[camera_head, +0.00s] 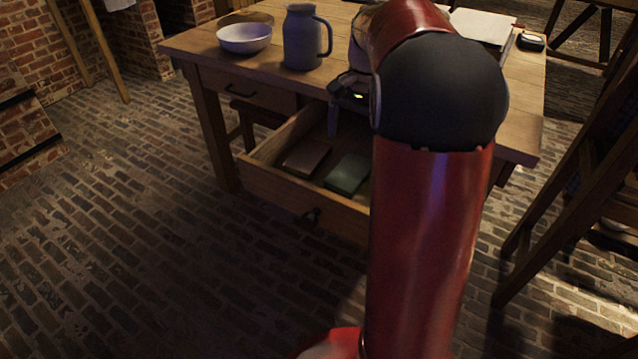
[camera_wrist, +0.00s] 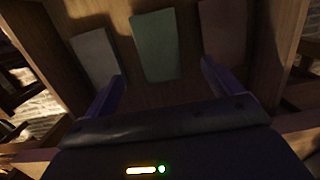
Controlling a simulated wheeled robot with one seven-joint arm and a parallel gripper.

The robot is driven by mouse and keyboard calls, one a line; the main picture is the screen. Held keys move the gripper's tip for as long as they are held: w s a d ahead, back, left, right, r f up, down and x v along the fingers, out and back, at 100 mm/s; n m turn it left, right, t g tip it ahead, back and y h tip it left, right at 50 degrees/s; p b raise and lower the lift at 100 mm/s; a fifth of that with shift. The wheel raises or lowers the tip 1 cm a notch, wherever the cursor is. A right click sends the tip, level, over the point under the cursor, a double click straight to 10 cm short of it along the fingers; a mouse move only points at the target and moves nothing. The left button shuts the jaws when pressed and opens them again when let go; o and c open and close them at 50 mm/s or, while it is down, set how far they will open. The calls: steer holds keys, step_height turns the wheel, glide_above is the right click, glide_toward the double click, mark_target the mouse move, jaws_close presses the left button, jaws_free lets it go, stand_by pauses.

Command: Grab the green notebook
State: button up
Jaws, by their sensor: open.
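The green notebook (camera_head: 347,174) lies flat in the open drawer (camera_head: 300,195) of the wooden table. It also shows in the wrist view (camera_wrist: 156,45), at the upper middle, ahead of and between my fingers. My gripper (camera_wrist: 160,78) is open and empty, with its two fingers spread above the drawer. In the head view my gripper (camera_head: 333,120) is partly hidden by my red arm, with one finger pointing down over the drawer. The notebook is apart from the fingers.
A brown-red notebook (camera_head: 305,157) lies left of the green one in the head view. A grey notebook (camera_wrist: 97,55) lies on its other side in the wrist view. On the table (camera_head: 185,45) stand a white bowl (camera_head: 244,38) and a grey pitcher (camera_head: 303,40).

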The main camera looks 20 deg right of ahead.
mark_target(351, 171)
steer(key=shift+w+f, duration=0.1)
steer(key=shift+f, duration=0.6)
steer(key=f, duration=0.4)
steer(key=s+f, duration=0.1)
steer(key=f, duration=0.2)
steer(key=shift+a+b, duration=0.35)
steer(key=shift+a, duration=0.05)
steer(key=shift+r, duration=0.1)
steer(key=shift+c, duration=0.4)
steer(key=c, duration=1)
steer(key=shift+c, duration=0.2)
steer(key=shift+r, duration=0.15)
